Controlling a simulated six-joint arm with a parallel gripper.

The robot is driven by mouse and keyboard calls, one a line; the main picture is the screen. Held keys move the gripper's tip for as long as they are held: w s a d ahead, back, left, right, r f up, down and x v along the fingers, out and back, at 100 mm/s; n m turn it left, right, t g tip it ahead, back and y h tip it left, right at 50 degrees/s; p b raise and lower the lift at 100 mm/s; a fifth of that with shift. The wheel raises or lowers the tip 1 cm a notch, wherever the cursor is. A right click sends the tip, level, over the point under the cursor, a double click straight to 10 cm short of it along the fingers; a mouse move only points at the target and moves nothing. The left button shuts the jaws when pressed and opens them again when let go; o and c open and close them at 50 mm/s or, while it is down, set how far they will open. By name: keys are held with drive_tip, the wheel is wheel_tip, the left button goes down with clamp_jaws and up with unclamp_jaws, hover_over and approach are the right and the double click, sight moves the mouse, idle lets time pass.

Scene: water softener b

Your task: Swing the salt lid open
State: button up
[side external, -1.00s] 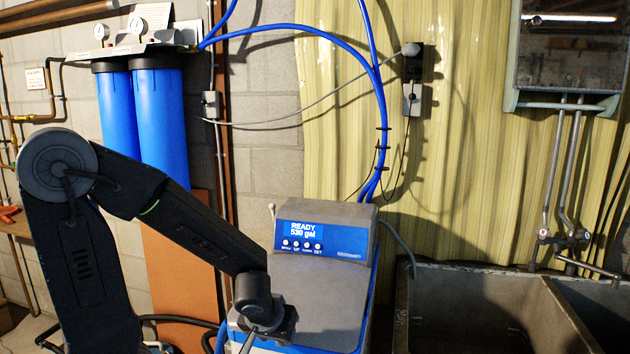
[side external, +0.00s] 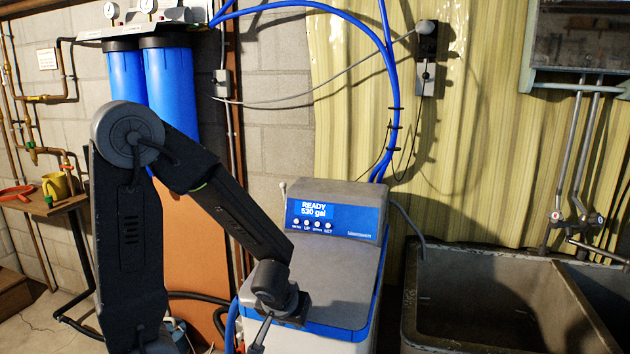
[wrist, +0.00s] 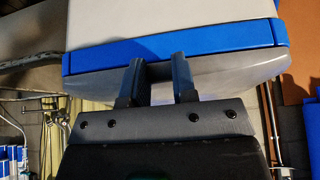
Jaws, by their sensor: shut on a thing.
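The salt lid (side external: 340,270) is the smooth grey top of the water softener (side external: 345,337), in front of its control head. It looks closed and lies flat in the side view. In the wrist view the lid's grey edge (wrist: 225,75) shows beside a blue band (wrist: 220,38) and the pale softener body. My gripper (wrist: 157,64) is at the lid's front edge, with a dark finger on either side of a short stretch of it. It is shut on the lid. In the side view my wrist hides the fingertips and their contact.
The control head (side external: 335,210) with a lit display rises behind the lid. Blue hoses (side external: 392,100) run up the wall behind it. A concrete sink (side external: 490,300) stands close on the right. Two blue filter housings (side external: 150,85) hang at the back left.

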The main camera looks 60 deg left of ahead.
drive_tip(key=shift+w+a+r, duration=0.15)
drive_tip(key=shift+r, duration=0.1)
drive_tip(key=shift+r, duration=4.3)
wheel_tip(320, 180, up, 8)
drive_tip(key=w+a, duration=0.1)
drive_tip(key=shift+w+a+r, duration=0.15)
drive_tip(key=shift+w+a, duration=0.15)
drive_tip(key=shift+a, duration=0.05)
drive_tip(key=w+a+r, duration=0.3)
drive_tip(key=r, duration=0.4)
drive_tip(key=shift+w+a+r, duration=0.15)
drive_tip(key=shift+w+r, duration=0.05)
